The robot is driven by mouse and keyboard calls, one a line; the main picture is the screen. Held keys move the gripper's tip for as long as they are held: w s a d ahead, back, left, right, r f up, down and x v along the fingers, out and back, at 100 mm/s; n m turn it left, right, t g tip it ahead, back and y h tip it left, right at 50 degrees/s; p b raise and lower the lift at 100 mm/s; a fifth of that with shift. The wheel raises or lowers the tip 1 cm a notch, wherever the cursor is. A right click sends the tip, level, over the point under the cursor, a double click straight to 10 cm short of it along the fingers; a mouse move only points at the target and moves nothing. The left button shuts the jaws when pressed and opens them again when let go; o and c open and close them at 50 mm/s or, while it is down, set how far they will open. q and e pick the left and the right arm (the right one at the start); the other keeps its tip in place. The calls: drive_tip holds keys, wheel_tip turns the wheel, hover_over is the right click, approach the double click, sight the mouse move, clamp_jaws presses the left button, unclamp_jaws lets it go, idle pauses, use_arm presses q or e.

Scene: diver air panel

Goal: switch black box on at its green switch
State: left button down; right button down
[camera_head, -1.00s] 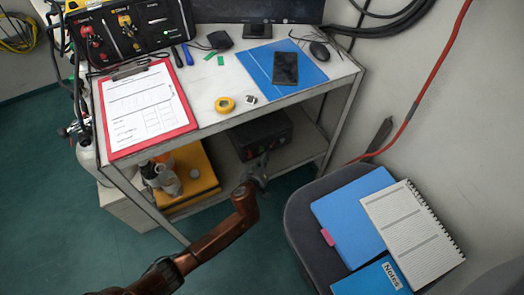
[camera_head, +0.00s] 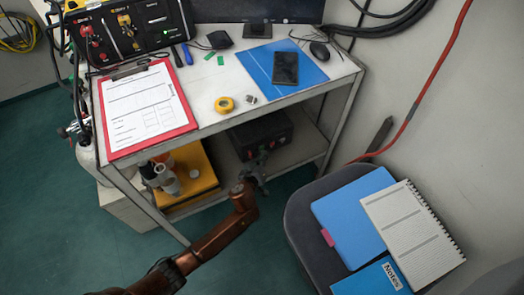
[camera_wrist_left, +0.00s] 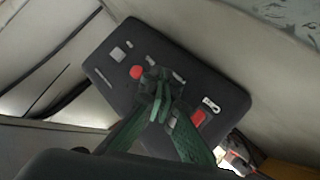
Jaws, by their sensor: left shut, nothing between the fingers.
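The black box (camera_head: 262,136) sits on the lower shelf under the table. In the left wrist view its dark face (camera_wrist_left: 212,82) fills the middle, with a round red button (camera_wrist_left: 137,72), a red part (camera_wrist_left: 198,117), a white-edged slot and small grey parts. I cannot make out a green switch; the fingers cover part of the face. My left gripper (camera_head: 258,176) is in front of the box at the shelf's edge. In the left wrist view its fingers (camera_wrist_left: 163,100) are shut with nothing between them, over the box's face; I cannot tell whether they touch it. My right gripper is not in view.
A yellow case (camera_head: 190,178) with grey fittings (camera_head: 162,180) stands left of the box on the shelf. A grey chair (camera_head: 300,215) with blue folders and a notebook stands to the right. The table's front edge (camera_head: 240,125) overhangs the shelf.

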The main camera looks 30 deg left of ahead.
use_arm(q)
drive_tip(key=shift+w+a, duration=0.1)
idle(0.5)
drive_tip(key=shift+s+d, duration=0.45)
drive_tip(key=shift+d, duration=0.05)
drive_tip(key=shift+s+d+r+p, duration=0.2)
drive_tip(key=shift+s+d+p, duration=0.1)
drive_tip(key=shift+s+d, duration=0.5)
drive_tip(key=shift+s+d+r, duration=0.1)
drive_tip(key=shift+s+d, duration=0.3)
drive_tip(key=shift+d, duration=0.2)
drive_tip(key=shift+s+d+r, duration=0.1)
drive_tip(key=shift+s+d, duration=0.25)
drive_tip(key=shift+d, duration=0.2)
